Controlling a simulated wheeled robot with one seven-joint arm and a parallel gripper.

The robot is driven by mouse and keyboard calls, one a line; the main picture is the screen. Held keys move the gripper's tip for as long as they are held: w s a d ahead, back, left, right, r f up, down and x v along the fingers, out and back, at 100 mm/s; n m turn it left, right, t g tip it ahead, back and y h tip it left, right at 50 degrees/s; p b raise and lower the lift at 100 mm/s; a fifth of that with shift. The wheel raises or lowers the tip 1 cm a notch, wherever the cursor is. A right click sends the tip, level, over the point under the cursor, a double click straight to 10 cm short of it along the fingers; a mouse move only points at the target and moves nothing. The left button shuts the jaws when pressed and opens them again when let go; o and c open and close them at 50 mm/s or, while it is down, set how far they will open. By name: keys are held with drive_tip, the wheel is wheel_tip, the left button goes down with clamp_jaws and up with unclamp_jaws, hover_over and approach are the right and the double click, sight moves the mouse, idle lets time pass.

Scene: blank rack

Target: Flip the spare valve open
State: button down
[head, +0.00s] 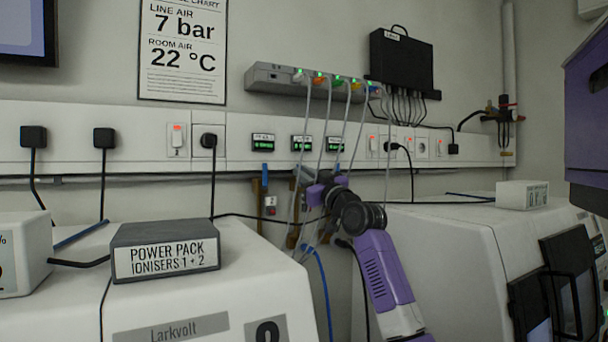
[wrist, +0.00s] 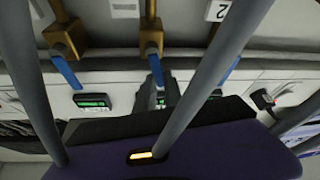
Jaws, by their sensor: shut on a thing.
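Three brass valves with blue levers show in the wrist view: a left valve (wrist: 65,38), a middle valve (wrist: 151,38) and a right valve (wrist: 222,30), partly behind a grey tube. My gripper (wrist: 158,90) is shut at the end of the middle valve's blue lever (wrist: 155,68). That lever runs roughly in line with its brass body. I cannot read a spare label. In the head view my gripper (head: 306,180) is at the wall under the small green displays, with a blue lever (head: 265,178) to its left. The held lever is mostly hidden there.
Thin grey tubes (head: 329,115) hang from the wall manifold (head: 277,78) and pass close around my gripper. White machines stand left (head: 255,265) and right (head: 450,235) of my arm, with a narrow gap between. A power pack box (head: 165,250) sits on the left one.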

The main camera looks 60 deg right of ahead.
drive_tip(key=shift+s+d+m+g+h+p, duration=0.15)
drive_tip(key=shift+m+g+h+p, duration=0.2)
drive_tip(key=shift+m, duration=0.45)
drive_tip(key=shift+s+d+m+g+h+p, duration=0.1)
drive_tip(key=shift+d+m+h+p, duration=0.1)
drive_tip(key=shift+m+h, duration=0.45)
drive_tip(key=shift+s+d+m+g+h+p, duration=0.15)
drive_tip(key=shift+m+g+h+p, duration=0.1)
drive_tip(key=shift+m, duration=0.7)
drive_tip(key=shift+w, duration=0.1)
drive_tip(key=c, duration=1.4)
unclamp_jaws()
drive_tip(key=shift+c, duration=0.2)
drive_tip(key=b+v, duration=0.2)
drive_tip(key=v, duration=0.6)
drive_tip(key=shift+w, duration=0.1)
